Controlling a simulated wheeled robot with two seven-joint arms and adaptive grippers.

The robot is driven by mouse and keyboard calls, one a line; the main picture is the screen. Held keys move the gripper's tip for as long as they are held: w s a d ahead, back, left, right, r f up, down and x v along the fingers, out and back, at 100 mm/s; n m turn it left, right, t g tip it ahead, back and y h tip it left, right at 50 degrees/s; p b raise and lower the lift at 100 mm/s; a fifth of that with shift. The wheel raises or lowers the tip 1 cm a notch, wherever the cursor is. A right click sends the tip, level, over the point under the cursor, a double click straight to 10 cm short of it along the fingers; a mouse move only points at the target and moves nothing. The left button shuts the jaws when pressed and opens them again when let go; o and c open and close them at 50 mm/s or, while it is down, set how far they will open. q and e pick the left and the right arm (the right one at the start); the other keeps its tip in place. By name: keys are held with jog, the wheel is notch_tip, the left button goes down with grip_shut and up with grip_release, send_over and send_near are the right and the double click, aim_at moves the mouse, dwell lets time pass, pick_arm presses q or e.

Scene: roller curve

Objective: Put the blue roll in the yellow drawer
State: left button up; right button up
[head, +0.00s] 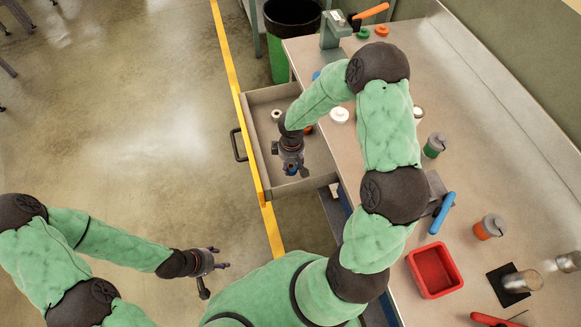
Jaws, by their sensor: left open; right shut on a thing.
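The open drawer (253,100) sticks out from the left side of the workbench. Its walls look grey-beige, and its handle is dark. My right gripper (291,171) points down over the drawer's near part. It is shut on a small blue thing (290,169), probably the blue roll, mostly hidden by the fingers. A pale roll (276,115) lies inside the drawer, and a small orange-red thing (308,130) shows partly behind my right arm. My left gripper (222,260) is open and empty over the floor at lower left.
The workbench (465,120) holds a vise (333,30), a white roll (340,115), a green-banded jar (434,147), an orange-banded jar (489,228), a blue-handled tool (443,212) and a red bin (434,270). A green and black barrel (290,18) stands behind the drawer.

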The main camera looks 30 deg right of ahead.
aim_at(290, 166)
jog(key=shift+w+d+f+b, duration=0.15)
jog(key=shift+w+d+f, duration=0.1)
jog(key=shift+w+f, duration=0.45)
jog(key=shift+w+d+f+b, duration=0.2)
jog(key=shift+w+f, duration=0.25)
jog(key=shift+f, duration=0.4)
jog(key=shift+f+b, duration=0.6)
jog(key=shift+f, duration=0.8)
jog(key=shift+f, duration=0.15)
jog(key=o, duration=1.1)
jog(key=shift+r, duration=0.2)
notch_tip(290, 166, up, 12)
jog(key=p, duration=0.4)
